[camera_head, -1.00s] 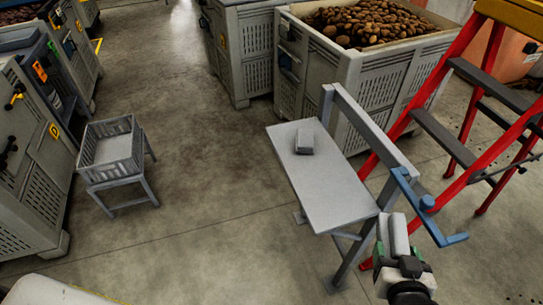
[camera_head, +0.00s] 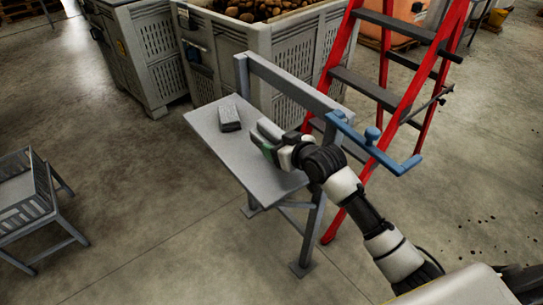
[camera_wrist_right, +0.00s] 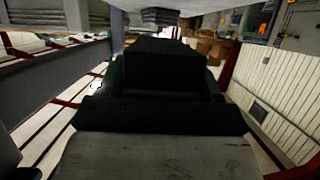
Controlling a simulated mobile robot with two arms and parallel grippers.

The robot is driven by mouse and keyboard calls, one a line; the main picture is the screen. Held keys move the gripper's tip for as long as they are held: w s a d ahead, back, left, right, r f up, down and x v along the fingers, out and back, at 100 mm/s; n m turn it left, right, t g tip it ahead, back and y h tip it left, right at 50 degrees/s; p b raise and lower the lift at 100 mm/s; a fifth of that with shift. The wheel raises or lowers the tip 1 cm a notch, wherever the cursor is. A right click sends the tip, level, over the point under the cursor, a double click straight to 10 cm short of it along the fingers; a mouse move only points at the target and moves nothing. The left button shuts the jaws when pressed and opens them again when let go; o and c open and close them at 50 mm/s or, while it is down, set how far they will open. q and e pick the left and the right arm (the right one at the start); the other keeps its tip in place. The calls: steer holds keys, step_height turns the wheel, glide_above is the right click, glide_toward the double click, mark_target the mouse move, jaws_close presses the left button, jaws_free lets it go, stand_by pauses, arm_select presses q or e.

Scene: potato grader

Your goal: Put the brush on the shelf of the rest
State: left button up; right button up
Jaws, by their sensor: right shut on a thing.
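The rest (camera_head: 300,88) is a grey metal stand with a flat, pale grey shelf (camera_head: 215,142) at its side. My right gripper (camera_head: 264,138) is above the near right part of this shelf. It is shut on a pale grey, block-like thing that I take to be the brush (camera_head: 268,130); its shape is partly hidden by the fingers. In the right wrist view, dark parts fill the middle and hide most of the hold. A grey block with a dark side (camera_head: 229,113) lies on the shelf, left of my gripper. My left gripper is not in view.
A blue bracket with a knob (camera_head: 372,136) sticks out from the rest's right end. A red ladder (camera_head: 345,50) stands behind it. Slatted grey bins (camera_head: 225,50) stand at the back, one holding potatoes. A grey crate on legs (camera_head: 40,185) is at left. The floor between is clear.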

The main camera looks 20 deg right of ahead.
steer(key=shift+f, duration=2.5)
steer(key=shift+f, duration=0.1)
steer(key=o, duration=1)
steer(key=shift+s, duration=0.15)
steer(key=v, duration=1.1)
steer(key=shift+s+d+r, duration=0.1)
steer(key=shift+s+r, duration=0.1)
steer(key=shift+s, duration=0.15)
